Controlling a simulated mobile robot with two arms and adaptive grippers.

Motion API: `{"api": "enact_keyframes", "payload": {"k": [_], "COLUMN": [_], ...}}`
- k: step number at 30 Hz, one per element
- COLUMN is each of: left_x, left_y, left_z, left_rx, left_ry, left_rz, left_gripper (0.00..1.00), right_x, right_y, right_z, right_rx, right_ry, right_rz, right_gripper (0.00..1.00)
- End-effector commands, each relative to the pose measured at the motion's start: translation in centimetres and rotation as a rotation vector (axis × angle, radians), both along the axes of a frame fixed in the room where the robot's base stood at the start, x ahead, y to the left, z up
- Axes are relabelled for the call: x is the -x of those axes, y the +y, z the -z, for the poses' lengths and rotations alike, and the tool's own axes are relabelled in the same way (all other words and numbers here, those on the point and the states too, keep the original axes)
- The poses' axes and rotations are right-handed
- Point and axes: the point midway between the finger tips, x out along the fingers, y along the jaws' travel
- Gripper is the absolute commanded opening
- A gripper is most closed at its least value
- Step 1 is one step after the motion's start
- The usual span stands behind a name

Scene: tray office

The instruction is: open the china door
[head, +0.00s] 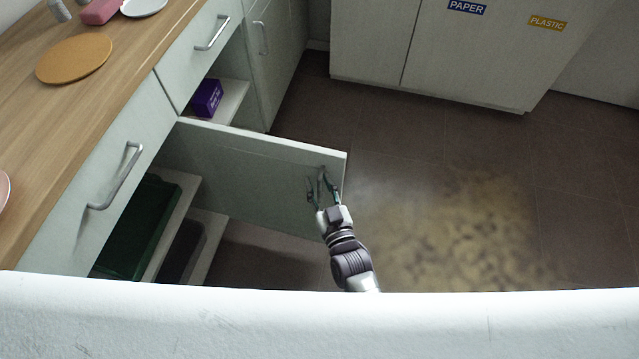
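A pale cabinet door (250,165) stands swung out from the counter front, far from closed, with its free edge toward the middle of the view. A thin metal handle (322,178) shows near that free edge. My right gripper (322,188) is at this handle, on the near face of the door. Its two fingers are spread apart with the handle between them; whether they touch it is too small to tell. Inside the open cabinet are a green tray (135,225) and a dark tray (182,250) on shelves. My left gripper is not in view.
The wooden counter (120,60) runs along the left, with a round orange board (74,59). A purple box (207,98) sits on a shelf behind the door. Paper and plastic bin cabinets (450,55) stand at the back. The stained floor (460,220) at right is clear.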

Motion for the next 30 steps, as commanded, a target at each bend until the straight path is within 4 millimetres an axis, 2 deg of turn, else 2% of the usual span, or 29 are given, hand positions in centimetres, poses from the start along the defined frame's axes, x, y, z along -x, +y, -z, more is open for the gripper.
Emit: {"api": "enact_keyframes", "payload": {"k": [7,21,25,30], "left_x": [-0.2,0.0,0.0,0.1], "left_y": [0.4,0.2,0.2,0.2], "left_z": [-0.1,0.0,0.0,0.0], "left_rx": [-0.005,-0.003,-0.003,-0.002], "left_ry": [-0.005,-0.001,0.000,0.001], "left_rz": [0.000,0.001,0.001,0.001], "left_gripper": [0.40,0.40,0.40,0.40], "right_x": [0.9,9.5,10.7,11.3], "right_y": [-0.3,-3.5,-4.0,-4.2], "right_z": [0.0,0.0,0.0,0.0], "right_rx": [0.000,0.001,0.000,0.000], "right_ry": [0.001,0.002,0.001,0.000], "right_rz": [-0.001,0.000,0.000,0.001], "right_gripper": [0.36,0.36,0.36,0.36]}}
